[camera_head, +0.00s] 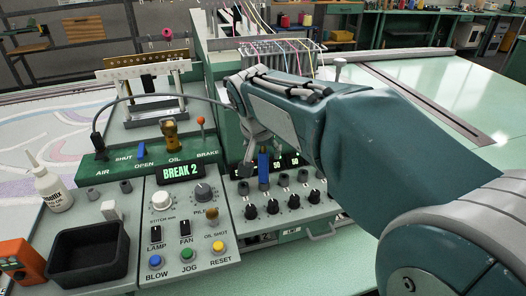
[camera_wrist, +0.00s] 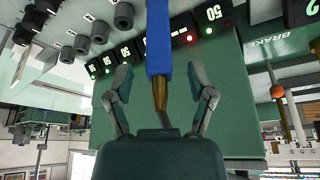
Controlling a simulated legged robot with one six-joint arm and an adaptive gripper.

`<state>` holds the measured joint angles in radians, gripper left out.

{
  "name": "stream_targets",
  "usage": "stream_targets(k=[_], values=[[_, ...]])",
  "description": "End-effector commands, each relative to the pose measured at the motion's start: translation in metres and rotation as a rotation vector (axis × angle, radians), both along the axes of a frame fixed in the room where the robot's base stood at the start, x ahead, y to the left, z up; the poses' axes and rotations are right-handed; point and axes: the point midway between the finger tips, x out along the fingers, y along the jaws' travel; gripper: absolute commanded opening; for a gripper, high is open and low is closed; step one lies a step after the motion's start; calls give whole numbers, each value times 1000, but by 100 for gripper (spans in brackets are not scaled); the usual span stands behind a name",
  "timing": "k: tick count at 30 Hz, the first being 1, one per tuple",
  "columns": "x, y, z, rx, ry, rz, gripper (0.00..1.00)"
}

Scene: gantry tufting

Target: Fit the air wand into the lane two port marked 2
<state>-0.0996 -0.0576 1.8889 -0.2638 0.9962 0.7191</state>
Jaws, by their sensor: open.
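The air wand (camera_head: 264,165) has a blue body and stands roughly upright at the row of dark ports below the small displays. Its lower end meets the second port from the left; I cannot tell how deep it sits, and the lane mark is not readable. In the wrist view the blue body (camera_wrist: 160,42) and a brass end (camera_wrist: 160,95) lie between the fingers. My gripper (camera_wrist: 163,85) is open, with a gap on both sides of the wand. In the head view my gripper (camera_head: 254,155) is partly hidden by my arm.
A display (camera_head: 181,172) reads BREAK 2. Free ports (camera_head: 284,180) and black knobs (camera_head: 272,207) sit close by. A hose (camera_head: 150,97) arches from the AIR fitting towards my gripper. A black tray (camera_head: 84,279), a white bottle (camera_head: 52,189) and an orange device (camera_head: 20,262) are at left.

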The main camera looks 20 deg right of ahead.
Motion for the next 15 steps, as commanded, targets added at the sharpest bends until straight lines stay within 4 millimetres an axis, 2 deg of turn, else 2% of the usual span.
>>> stream_targets(k=[15], values=[[-32,20,90,0,-3,2,70]])
